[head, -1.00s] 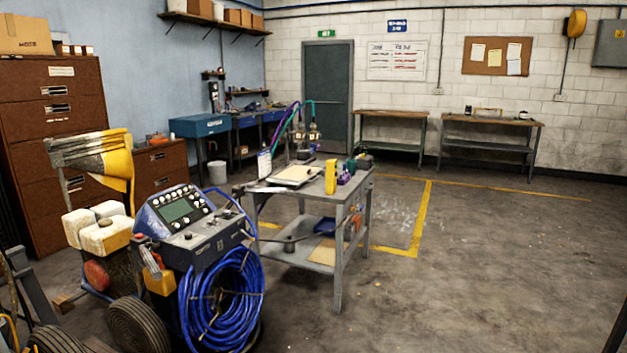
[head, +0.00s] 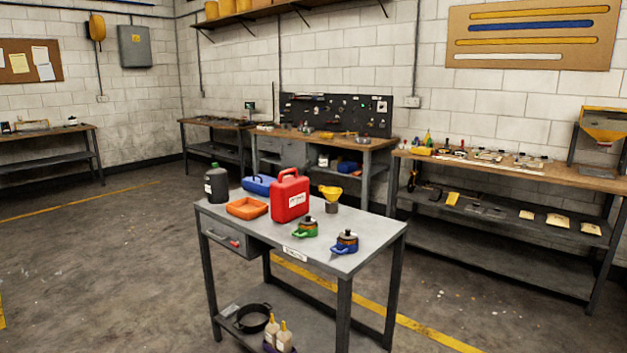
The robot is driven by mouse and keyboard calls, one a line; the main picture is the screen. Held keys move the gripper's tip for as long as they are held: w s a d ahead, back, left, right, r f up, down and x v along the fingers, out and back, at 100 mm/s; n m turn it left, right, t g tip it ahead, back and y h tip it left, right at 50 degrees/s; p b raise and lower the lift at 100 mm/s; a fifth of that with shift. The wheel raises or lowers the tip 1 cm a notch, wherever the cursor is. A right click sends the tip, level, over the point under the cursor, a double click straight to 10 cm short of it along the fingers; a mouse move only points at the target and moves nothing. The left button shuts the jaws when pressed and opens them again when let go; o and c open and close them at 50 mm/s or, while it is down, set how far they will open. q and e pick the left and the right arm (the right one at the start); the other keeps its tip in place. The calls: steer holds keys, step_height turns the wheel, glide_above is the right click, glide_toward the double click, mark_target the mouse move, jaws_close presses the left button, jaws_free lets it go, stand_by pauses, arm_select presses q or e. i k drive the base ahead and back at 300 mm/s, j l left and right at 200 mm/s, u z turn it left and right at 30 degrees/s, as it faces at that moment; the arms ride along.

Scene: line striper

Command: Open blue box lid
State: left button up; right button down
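A blue box-like case (head: 259,184) lies on the grey metal table in the middle of the head view, behind an orange tray and left of a red canister that partly hides it. It looks shut, but its lid is too small to make out. Another blue item (head: 348,166) sits on the shelf under the back bench; I cannot tell whether it is a box. Neither of my grippers shows in the head view.
The grey table (head: 370,240) also holds a dark jug (head: 216,184), the orange tray (head: 247,207), the red canister (head: 291,197), a yellow funnel (head: 331,193) and two small pots. Wooden workbenches (head: 510,168) line the back wall. Open floor (head: 110,270) lies to the left.

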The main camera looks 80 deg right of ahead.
mark_target(263, 177)
steer(key=z, duration=2.55)
steer(key=i+j+z, duration=0.1)
steer(key=z, duration=0.25)
steer(key=i+j+z, duration=0.15)
steer(key=z, duration=0.2)
steer(key=i+j+z, duration=0.3)
steer(key=k+l, duration=0.1)
